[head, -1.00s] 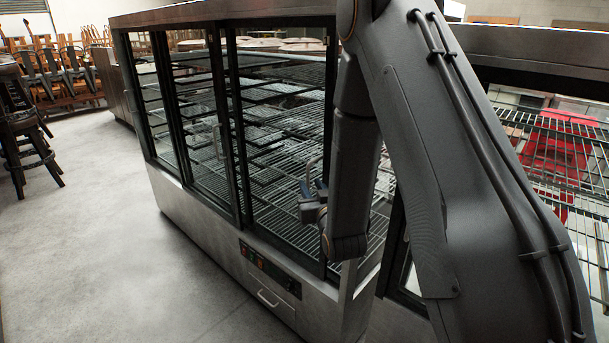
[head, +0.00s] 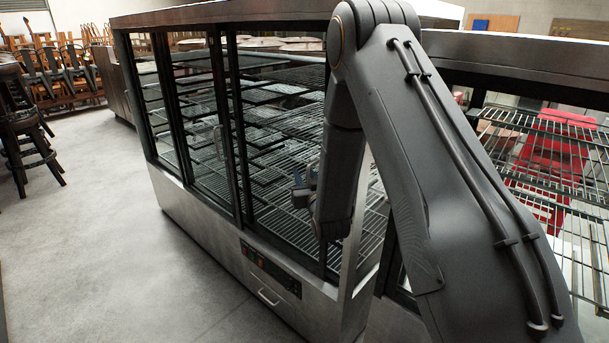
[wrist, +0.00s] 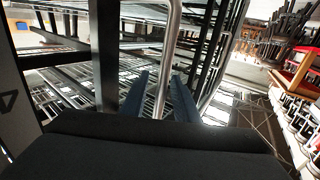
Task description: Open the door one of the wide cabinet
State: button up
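The wide cabinet (head: 200,214) is a long steel display case with dark-framed glass doors and wire shelves. One door handle (head: 218,140) shows on a middle door frame. My gripper (head: 300,192) is in front of the near end of the cabinet, partly hidden by my arm. In the wrist view its two blue fingers (wrist: 160,82) are apart, so it is open. A shiny metal bar (wrist: 172,35), seemingly a door handle, runs down between the fingers in the picture. I cannot tell whether they touch it. How far the near door stands open is unclear.
A control panel (head: 270,268) sits low on the cabinet front. A second case with wire shelves (head: 545,160) stands at the right, red chairs behind it. Dark stools (head: 22,130) and stacked chairs are at the left. The grey floor (head: 110,240) before the cabinet is clear.

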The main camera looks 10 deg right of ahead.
grip_shut()
jog(key=shift+w, duration=0.1)
